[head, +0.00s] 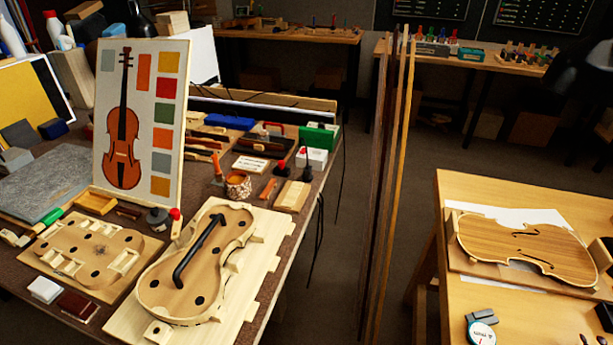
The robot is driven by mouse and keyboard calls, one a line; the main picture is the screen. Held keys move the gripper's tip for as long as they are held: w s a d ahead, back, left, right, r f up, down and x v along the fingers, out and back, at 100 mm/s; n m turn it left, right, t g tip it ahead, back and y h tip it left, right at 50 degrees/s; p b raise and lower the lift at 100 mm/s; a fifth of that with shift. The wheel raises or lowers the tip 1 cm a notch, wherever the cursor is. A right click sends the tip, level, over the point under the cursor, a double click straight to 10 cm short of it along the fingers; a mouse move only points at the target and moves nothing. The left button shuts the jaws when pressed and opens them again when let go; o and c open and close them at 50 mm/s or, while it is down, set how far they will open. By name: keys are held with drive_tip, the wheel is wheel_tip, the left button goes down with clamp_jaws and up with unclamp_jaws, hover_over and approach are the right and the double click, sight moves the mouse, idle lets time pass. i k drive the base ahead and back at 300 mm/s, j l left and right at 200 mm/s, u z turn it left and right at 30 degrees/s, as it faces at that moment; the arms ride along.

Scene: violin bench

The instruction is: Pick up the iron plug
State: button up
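I cannot pick out an iron plug for certain in the head view. Dark cords (319,240) hang over the right edge of the left bench, and no plug end shows clearly on them. A small grey round piece (158,216) stands by the foot of the colour board, beside a red-tipped item (175,222); I cannot tell what it is. A black curved bar (197,252) lies across the violin-shaped form (165,290) on the left bench. My gripper is not in view.
The left bench (285,255) is crowded with tools, blocks and a violin picture board (140,120). Tall thin wood strips (385,180) stand between the benches. The right bench (465,195) bears a violin plate (525,245) and a round gauge (482,332). Floor shows between them.

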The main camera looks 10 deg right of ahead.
sight(308, 176)
drive_tip(key=i+j, duration=0.3)
drive_tip(key=j, duration=0.2)
drive_tip(key=i+j+u, duration=0.15)
drive_tip(key=j, duration=0.3)
drive_tip(key=i, duration=0.1)
